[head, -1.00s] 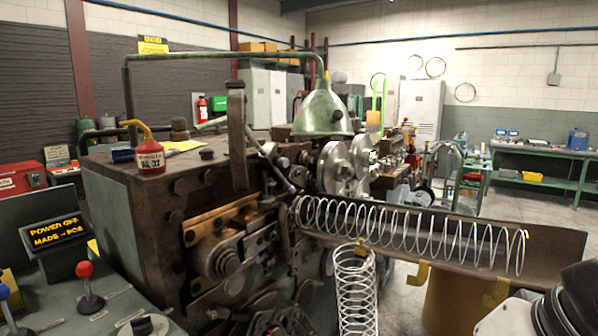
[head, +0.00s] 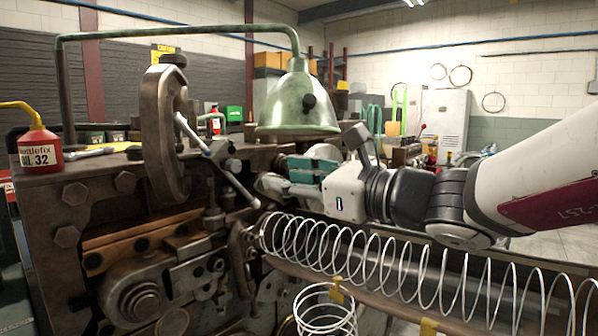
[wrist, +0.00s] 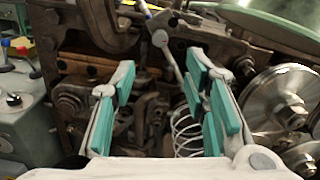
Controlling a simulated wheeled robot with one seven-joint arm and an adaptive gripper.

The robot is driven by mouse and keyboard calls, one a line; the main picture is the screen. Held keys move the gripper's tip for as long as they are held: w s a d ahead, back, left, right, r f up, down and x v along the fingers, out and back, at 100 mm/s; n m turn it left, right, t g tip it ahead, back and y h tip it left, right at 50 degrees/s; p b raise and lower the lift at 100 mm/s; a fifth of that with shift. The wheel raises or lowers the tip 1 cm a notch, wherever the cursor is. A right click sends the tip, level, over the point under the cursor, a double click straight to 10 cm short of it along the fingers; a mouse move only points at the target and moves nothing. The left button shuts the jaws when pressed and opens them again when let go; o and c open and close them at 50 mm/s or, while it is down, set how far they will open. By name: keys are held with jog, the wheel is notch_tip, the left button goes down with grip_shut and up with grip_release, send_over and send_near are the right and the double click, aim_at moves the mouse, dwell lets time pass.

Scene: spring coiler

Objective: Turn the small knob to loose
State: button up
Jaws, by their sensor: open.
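My gripper (head: 290,178) reaches in from the right in the head view, below the green lamp shade, with its teal pads apart and nothing held. In the wrist view my gripper (wrist: 162,88) is open, pads on both sides of dark machine parts that lie behind. A grey lever handle (head: 222,150) with thin rods is on the coiler front, left of the gripper; it also shows in the wrist view (wrist: 161,39), beyond and between the fingertips. A small dark knob (wrist: 14,99) sits on the grey panel at the wrist view's left. I cannot tell which part is the small knob, and no loose marking is readable.
A long wire spring (head: 400,265) lies in the trough below my arm. The green lamp (head: 297,103) hangs close above the gripper. A heavy curved bracket (head: 160,135) stands on the left. Metal wheels (wrist: 280,98) are right of the fingers.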

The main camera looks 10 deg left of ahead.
aim_at(237, 166)
jog(key=x, duration=1.3)
jog(key=shift+w+a, duration=0.2)
jog(key=shift+a, duration=0.05)
grip_shut()
